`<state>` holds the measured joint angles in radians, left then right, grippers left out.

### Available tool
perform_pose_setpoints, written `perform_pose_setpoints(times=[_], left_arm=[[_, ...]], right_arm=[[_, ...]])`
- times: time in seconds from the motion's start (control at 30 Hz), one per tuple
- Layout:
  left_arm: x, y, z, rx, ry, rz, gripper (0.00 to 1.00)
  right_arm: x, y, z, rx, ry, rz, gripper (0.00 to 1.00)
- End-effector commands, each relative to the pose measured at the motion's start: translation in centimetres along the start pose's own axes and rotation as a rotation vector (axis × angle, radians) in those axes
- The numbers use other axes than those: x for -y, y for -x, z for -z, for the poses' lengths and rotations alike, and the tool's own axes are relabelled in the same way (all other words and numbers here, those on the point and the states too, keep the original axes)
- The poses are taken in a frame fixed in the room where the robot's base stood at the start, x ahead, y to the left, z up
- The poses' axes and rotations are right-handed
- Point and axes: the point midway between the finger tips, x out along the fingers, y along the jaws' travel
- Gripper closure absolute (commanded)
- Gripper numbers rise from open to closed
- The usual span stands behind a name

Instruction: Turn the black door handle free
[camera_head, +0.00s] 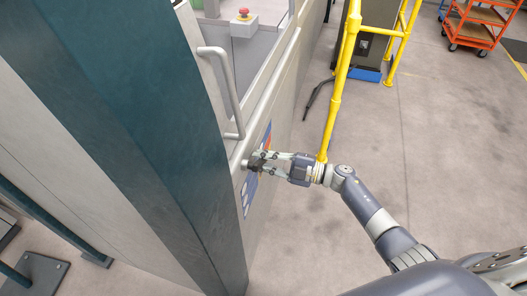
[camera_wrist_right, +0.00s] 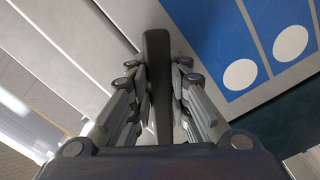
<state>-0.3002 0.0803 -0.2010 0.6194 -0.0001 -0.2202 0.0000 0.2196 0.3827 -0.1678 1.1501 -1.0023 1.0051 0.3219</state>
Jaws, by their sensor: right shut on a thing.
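The black door handle (camera_wrist_right: 157,85) stands between the two fingers of my right gripper (camera_wrist_right: 155,92) in the right wrist view, long and narrow. In the head view my right gripper (camera_head: 262,162) reaches the light grey machine door from the right and is shut on the handle. There the fingers hide most of the handle, so its exact angle is hard to tell. My left gripper is in neither view.
A grey bar handle (camera_head: 228,92) sits on the door above my right gripper. A dark teal column (camera_head: 140,120) stands to the left. A yellow railing (camera_head: 337,85) rises behind my right wrist. An orange cart (camera_head: 476,22) stands far right. The floor at right is open.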

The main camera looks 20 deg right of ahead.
Motion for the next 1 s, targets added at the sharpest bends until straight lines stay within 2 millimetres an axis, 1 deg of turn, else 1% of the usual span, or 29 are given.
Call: perform_pose_setpoints(times=[0.03, 0.2, 0.5, 0.73, 1.0], left_arm=[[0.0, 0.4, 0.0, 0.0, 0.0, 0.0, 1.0], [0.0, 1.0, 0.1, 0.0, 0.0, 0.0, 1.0], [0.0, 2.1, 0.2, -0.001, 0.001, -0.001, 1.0], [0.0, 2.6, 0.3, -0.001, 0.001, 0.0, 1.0], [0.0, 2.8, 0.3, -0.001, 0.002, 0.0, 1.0]], right_arm=[[0.4, 0.1, 0.1, 0.002, -0.047, 0.005, 1.0], [1.6, 0.1, 0.2, 0.002, -0.207, 0.005, 1.0], [3.3, 0.1, 0.8, 0.001, -0.449, 0.003, 1.0], [4.2, 0.1, 1.2, 0.002, -0.57, 0.003, 1.0], [4.6, 0.1, 1.4, 0.002, -0.634, 0.002, 1.0]])
